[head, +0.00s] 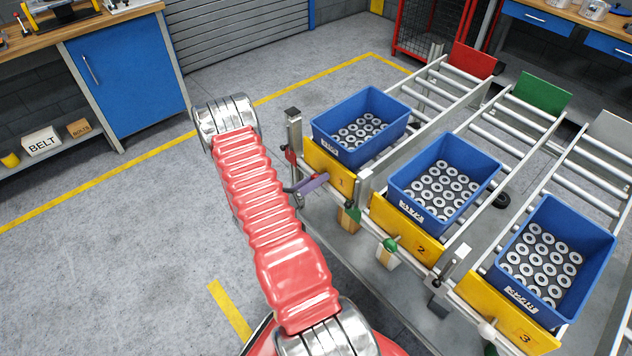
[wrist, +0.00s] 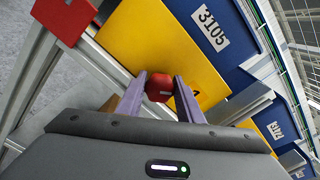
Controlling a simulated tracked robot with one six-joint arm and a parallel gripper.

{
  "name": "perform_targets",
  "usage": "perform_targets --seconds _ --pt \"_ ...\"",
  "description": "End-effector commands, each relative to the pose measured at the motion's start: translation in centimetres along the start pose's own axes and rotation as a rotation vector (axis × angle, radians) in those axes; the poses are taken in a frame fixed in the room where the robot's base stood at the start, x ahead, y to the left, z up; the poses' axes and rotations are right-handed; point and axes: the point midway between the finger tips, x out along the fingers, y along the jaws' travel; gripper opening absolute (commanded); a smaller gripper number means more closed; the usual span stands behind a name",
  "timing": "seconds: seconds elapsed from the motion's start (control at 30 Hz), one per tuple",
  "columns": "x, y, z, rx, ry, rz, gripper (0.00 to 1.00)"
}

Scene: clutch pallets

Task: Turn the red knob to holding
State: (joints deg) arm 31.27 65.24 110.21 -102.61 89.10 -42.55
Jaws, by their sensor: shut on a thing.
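The red knob (wrist: 159,87) sits at the front of the yellow panel (head: 318,165) marked 1, below the first blue bin (head: 325,151). In the wrist view it lies between the two purple fingertips of my gripper (wrist: 160,88), which is shut on it. A small pale mark shows on the knob's face. In the head view my gripper (head: 318,181) reaches the panel from the left, and the knob is mostly hidden by a finger. A red plate (wrist: 65,18) stands on the post beside the panel. I cannot read any setting label by the knob.
Lanes 2 and 3 to the right hold blue bins (head: 398,186) of metal rings, with a green knob (head: 390,245) and a pale knob (head: 487,331) in front. Metal posts (head: 293,130) stand close to my gripper. The floor at left is clear.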

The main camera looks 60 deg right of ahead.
Motion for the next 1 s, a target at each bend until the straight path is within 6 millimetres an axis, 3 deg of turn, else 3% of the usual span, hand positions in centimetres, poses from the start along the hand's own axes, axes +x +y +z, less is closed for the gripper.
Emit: perform_targets --seconds 0.17,0.2,0.43,0.77,1.0 --pt "-0.1 0.4 0.2 0.004 -0.003 0.01 0.0" --pt "-0.1 0.4 0.2 0.004 -0.003 0.011 0.34" --pt "-0.1 0.4 0.2 0.005 -0.004 0.01 0.51" --pt "-0.2 0.4 0.2 0.005 -0.002 0.011 0.52" --pt "-2.2 0.5 0.2 0.002 -0.003 0.013 0.52"
